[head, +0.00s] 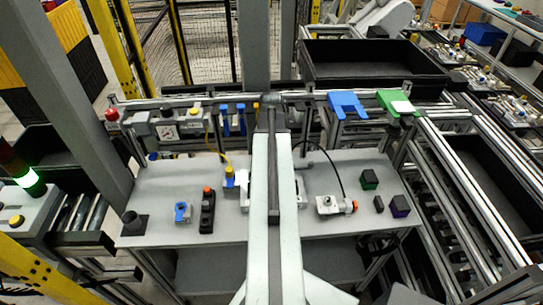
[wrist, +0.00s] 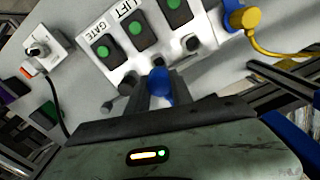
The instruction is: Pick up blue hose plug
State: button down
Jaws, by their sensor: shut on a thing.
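The blue hose plug (wrist: 158,86) shows in the wrist view between the two dark fingers of my gripper (wrist: 155,88). My gripper is shut on it, just in front of a white control box (wrist: 150,58) labelled GATE and LIFT. The fingers hide part of the plug, and I cannot tell whether it touches the box or table. In the head view my own arm covers the gripper and the plug.
A yellow plug with a yellow hose (wrist: 245,20) sits right of the control box. A grey connector box with a black cable (wrist: 45,50) stands left of it.

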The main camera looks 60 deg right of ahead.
notch_tip(320, 180, up, 12)
jog(key=p, duration=0.9)
jog(key=shift+f+p, duration=0.15)
jog(key=shift+p, duration=0.15)
notch_tip(320, 180, up, 5)
jog(key=p, duration=0.5)
jog(key=w+a, duration=0.4)
jog(key=w, duration=0.2)
jog(key=shift+a, duration=0.15)
